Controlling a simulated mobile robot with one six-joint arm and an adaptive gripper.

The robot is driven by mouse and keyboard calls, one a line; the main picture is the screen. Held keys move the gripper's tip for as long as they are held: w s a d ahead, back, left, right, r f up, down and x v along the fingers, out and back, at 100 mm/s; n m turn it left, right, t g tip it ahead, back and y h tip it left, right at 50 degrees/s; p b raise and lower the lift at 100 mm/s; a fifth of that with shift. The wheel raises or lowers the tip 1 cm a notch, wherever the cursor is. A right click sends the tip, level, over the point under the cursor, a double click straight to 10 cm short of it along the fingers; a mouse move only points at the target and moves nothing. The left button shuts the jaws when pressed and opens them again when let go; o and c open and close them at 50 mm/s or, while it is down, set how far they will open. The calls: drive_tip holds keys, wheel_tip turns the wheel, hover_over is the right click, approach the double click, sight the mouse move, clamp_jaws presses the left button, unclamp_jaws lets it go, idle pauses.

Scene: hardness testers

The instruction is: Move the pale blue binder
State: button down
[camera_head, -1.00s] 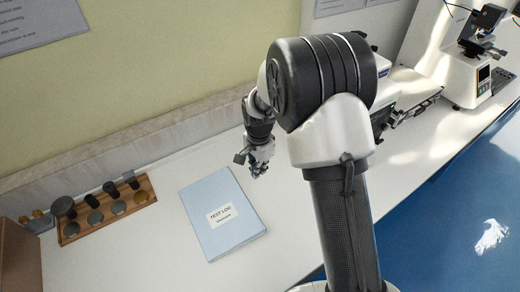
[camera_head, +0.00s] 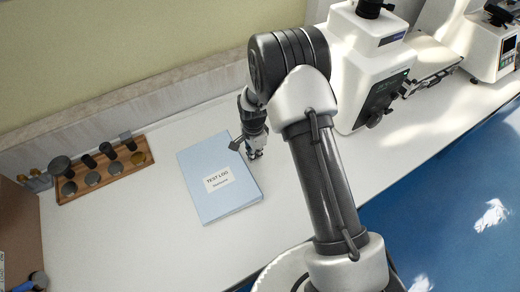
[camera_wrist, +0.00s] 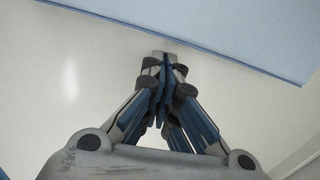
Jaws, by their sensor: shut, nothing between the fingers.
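The pale blue binder (camera_head: 205,195) lies flat on the white bench, with a white "TEST LOG" label on its cover. In the wrist view the binder (camera_wrist: 235,25) crosses the top, its near edge slanting down to the right. My gripper (camera_head: 254,155) is shut and empty, at the right side of the binder near its upper right edge. In the wrist view the closed fingertips (camera_wrist: 160,62) point at the bare bench just short of the binder's edge. I cannot tell whether they touch the bench.
A wooden rack (camera_head: 104,177) with dark cylinders and discs stands left of the binder, by the wall. A brown box (camera_head: 18,235) is at the far left. A white tester (camera_head: 365,50) stands to the right behind my arm. The bench (camera_head: 150,245) in front of the binder is clear.

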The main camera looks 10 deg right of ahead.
drive_tip(key=shift+s+a, duration=0.35)
drive_tip(key=shift+a, duration=0.3)
drive_tip(key=s+a, duration=0.5)
drive_tip(key=a, duration=0.7)
drive_tip(key=s+a+b, duration=0.1)
drive_tip(key=s+a, duration=0.5)
drive_tip(key=a, duration=0.6)
drive_tip(key=s+a+b, duration=0.1)
drive_tip(key=s+a, duration=0.4)
drive_tip(key=a, duration=0.8)
drive_tip(key=shift+s, duration=0.25)
drive_tip(key=shift+d, duration=0.1)
